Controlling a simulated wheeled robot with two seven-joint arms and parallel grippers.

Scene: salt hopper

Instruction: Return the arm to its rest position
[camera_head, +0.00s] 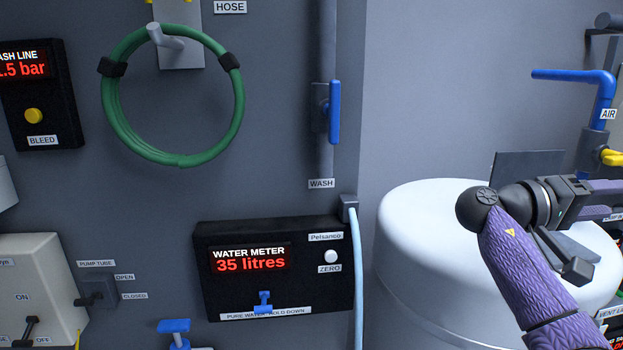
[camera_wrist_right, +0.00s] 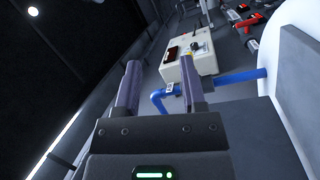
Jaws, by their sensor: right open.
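My right arm (camera_head: 520,262), in a purple sleeve, comes up from the lower right in the head view, in front of a white round tank. Its gripper (camera_head: 600,187) points toward the right edge of that view, so its tips are cut off or hard to make out. In the right wrist view the gripper (camera_wrist_right: 161,75) shows two purple fingers apart with nothing between them. My left arm and gripper are not in view.
The white tank (camera_head: 430,240) stands close behind my right arm. A blue pipe (camera_head: 570,76) marked AIR is at upper right. A water meter (camera_head: 270,268) reads 35 litres. A green hose (camera_head: 112,110) and blue WASH handle (camera_head: 334,112) are on the wall.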

